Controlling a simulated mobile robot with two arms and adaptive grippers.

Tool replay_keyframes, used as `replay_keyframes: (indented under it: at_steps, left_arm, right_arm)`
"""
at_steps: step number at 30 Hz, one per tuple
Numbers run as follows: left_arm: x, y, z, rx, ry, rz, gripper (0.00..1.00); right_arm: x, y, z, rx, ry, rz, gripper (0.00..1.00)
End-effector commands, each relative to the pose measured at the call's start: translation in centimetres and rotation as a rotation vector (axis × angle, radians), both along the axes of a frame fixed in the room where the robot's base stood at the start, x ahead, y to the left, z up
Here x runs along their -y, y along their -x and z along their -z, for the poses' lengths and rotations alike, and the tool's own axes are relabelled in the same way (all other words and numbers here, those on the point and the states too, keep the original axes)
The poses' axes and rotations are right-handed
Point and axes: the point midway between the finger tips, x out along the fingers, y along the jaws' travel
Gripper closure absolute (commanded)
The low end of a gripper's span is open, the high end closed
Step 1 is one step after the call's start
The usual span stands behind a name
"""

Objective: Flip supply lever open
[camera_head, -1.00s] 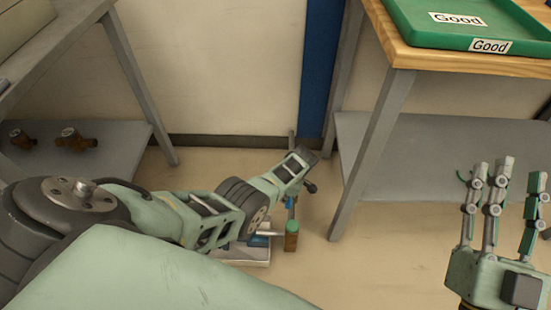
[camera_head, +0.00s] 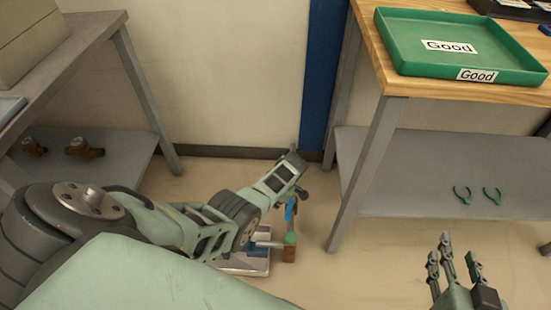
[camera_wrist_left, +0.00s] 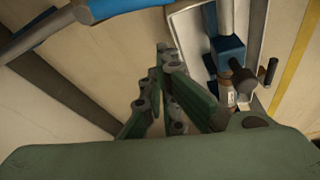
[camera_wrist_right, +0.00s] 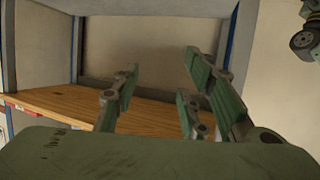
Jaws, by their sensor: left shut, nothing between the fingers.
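The test bench's pipework stands low on the floor between the two tables. A blue handle (camera_head: 290,208), which looks like the supply lever, shows beside my left wrist. In the left wrist view a blue bar (camera_wrist_left: 130,8) crosses the top, and a blue fitting (camera_wrist_left: 229,50) sits on a pipe at the right. I cannot tell which blue part is the lever. My left gripper (camera_wrist_left: 165,62) is shut and empty, below the blue bar and left of the fitting, apparently apart from both. Its fingers are mostly hidden in the head view. My right gripper (camera_head: 452,260) is open and empty at lower right.
A green "Good" tray (camera_head: 425,66) lies on the wooden table at right. Green ring-like parts (camera_head: 477,194) lie on its lower shelf. Brass fittings (camera_head: 84,148) lie on the left table's lower shelf. Table legs (camera_head: 355,175) flank the low pipework.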

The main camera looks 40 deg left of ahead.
Motion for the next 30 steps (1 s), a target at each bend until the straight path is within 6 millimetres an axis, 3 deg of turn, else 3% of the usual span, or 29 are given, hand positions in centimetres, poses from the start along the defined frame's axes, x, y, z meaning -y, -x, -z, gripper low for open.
replay_keyframes:
  at_steps: [8,15,24,30]
  left_arm:
    - [0.6,-0.3,-2.2,0.001,0.0,0.0,1.0]
    - [1.1,-0.4,-3.8,0.001,0.001,0.001,1.0]
    - [1.6,-0.6,-5.1,0.0,0.0,0.001,1.0]
    - [1.6,-0.6,-5.3,0.0,0.0,0.001,1.0]
  right_arm:
    - [1.7,3.7,4.6,-0.28,0.065,0.021,0.6]
    - [3.2,8.0,7.8,-0.519,0.118,0.037,0.6]
    - [4.6,12.4,9.9,-0.723,0.161,0.052,0.6]
    - [4.9,13.2,10.2,-0.759,0.167,0.055,0.6]
